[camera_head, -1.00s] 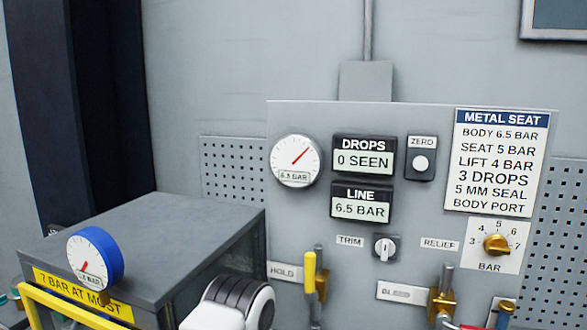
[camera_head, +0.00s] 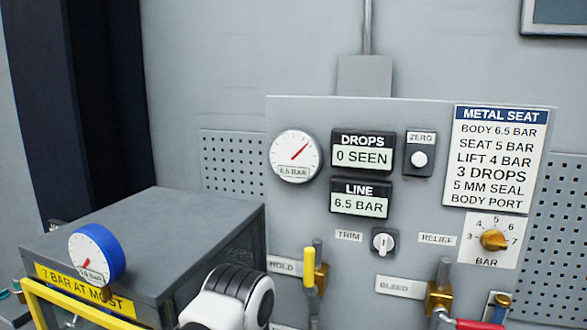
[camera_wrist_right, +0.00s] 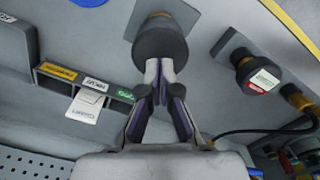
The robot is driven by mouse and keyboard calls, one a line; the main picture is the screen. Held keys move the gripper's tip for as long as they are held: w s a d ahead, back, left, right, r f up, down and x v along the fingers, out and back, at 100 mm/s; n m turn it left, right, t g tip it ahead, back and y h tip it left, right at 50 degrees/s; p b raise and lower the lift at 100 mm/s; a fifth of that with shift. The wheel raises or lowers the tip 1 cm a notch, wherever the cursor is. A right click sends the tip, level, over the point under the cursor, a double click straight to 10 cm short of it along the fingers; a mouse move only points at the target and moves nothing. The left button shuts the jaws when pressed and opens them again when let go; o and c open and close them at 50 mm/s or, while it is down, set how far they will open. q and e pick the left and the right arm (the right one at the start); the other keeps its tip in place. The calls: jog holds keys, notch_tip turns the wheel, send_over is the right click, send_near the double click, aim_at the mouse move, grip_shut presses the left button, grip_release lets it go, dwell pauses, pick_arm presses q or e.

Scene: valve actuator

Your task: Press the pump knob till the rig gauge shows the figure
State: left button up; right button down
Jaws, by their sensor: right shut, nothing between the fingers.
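The rig gauge (camera_head: 295,157), white-faced, is at the panel's left; its window reads 6.5 BAR. The LINE display (camera_head: 359,202) also reads 6.5 BAR. The card (camera_head: 494,160) lists BODY 6.5 BAR. In the right wrist view, a dark round knob (camera_wrist_right: 161,40), which looks like the pump knob, sits on a brass stem by a grey plate. My right gripper (camera_wrist_right: 160,66) is shut and empty, its tips at the knob's face; I cannot tell whether they touch. My left gripper is not in view.
A grey box (camera_head: 150,235) labelled 7 BAR AT MOST carries a blue-rimmed gauge (camera_head: 96,255) with its needle low. A yellow rail (camera_head: 75,305) runs in front. Another dark knob (camera_wrist_right: 257,73) with a red-and-white label and a slotted holder (camera_wrist_right: 85,85) flank the gripper.

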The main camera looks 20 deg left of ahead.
dwell(0.5)
jog(key=shift+r, duration=2.5)
